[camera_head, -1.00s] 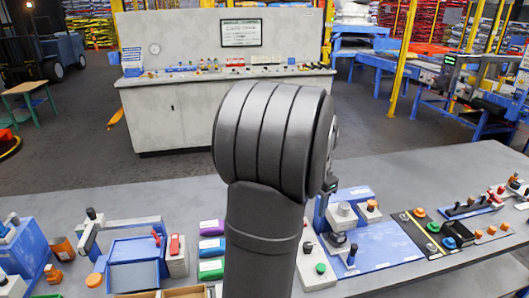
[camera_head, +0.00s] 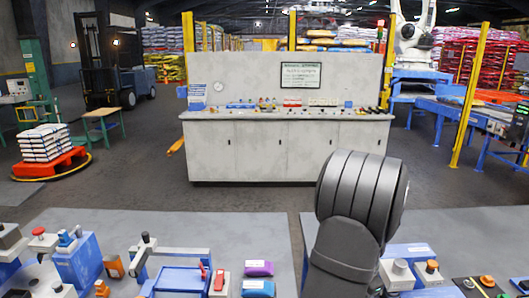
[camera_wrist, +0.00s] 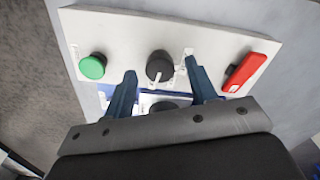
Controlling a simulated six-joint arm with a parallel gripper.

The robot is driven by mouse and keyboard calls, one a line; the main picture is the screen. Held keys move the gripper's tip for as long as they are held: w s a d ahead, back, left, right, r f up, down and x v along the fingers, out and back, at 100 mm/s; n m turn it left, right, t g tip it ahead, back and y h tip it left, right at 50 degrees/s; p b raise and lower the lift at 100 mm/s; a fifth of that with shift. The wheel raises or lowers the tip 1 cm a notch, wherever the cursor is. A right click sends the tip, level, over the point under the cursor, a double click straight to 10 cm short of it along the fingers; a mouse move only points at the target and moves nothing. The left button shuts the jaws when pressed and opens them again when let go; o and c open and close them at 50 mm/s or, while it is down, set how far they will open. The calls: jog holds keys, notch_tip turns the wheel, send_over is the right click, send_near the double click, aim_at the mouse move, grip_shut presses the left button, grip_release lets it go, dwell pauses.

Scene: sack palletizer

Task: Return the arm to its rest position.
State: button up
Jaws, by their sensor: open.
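In the wrist view my gripper (camera_wrist: 160,90) is open, its two blue fingers apart with nothing held between them. Beyond the fingertips is a pale control panel (camera_wrist: 215,30) with a green button (camera_wrist: 92,67), a black rotary knob (camera_wrist: 160,66) and a red rectangular switch (camera_wrist: 250,72). The knob appears between the fingertips; whether they touch it I cannot tell. In the head view my dark arm rises at the lower right and hides part of the bench. My gripper is not visible there.
A grey console (camera_head: 250,150) stands behind. A pallet of sacks (camera_head: 44,143) is at left, a conveyor (camera_head: 460,110) at right.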

jog(key=shift+f, duration=0.8)
notch_tip(320, 180, up, 18)
notch_tip(320, 180, down, 18)
jog(key=shift+r, duration=0.25)
jog(key=shift+f, duration=0.3)
jog(key=n, duration=0.9)
jog(key=shift+r, duration=0.1)
jog(key=n, duration=0.3)
jog(key=shift+n, duration=0.4)
jog(key=n, duration=0.4)
